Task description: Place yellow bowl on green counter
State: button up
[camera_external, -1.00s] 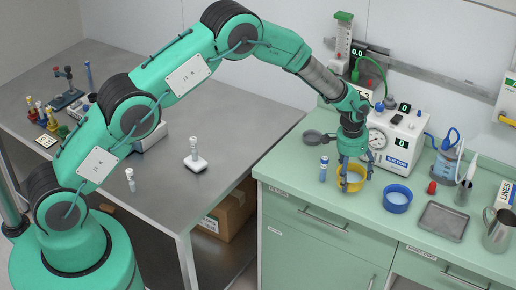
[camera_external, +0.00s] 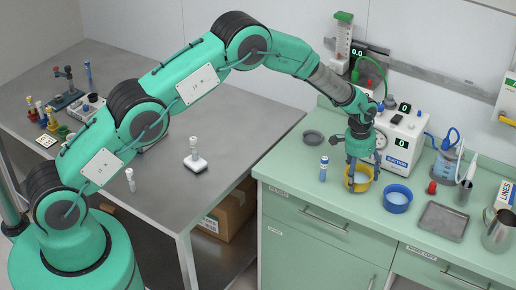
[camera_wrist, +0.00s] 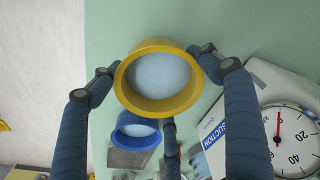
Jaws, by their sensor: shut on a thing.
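The yellow bowl (camera_external: 358,186) is over the green counter (camera_external: 295,175), just left of a blue bowl. A pale, whitish surface shows inside it. My gripper (camera_external: 359,170) points down around it and is shut on it. In the wrist view the yellow bowl (camera_wrist: 130,97) is upright between the fingers of my gripper (camera_wrist: 156,61), with a finger at each side of its rim. It looks larger than the blue bowl and overlaps it. I cannot tell whether its base touches the counter.
The blue bowl (camera_external: 397,200) is close on the right. A white-capped blue tube (camera_external: 323,170) stands to the left and a dark round dish (camera_external: 313,138) lies behind it. The suction unit (camera_external: 400,140) stands behind. A grey tray (camera_external: 443,221) lies further right. The front-left counter is clear.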

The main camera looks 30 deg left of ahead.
jog(key=shift+f, duration=1)
jog(key=shift+f, duration=0.15)
jog(key=o, duration=1.2)
jog(key=shift+r, duration=0.2)
notch_tip(320, 180, up, 12)
jog(key=s, duration=0.1)
jog(key=shift+a, duration=0.45)
jog(key=shift+f, duration=0.1)
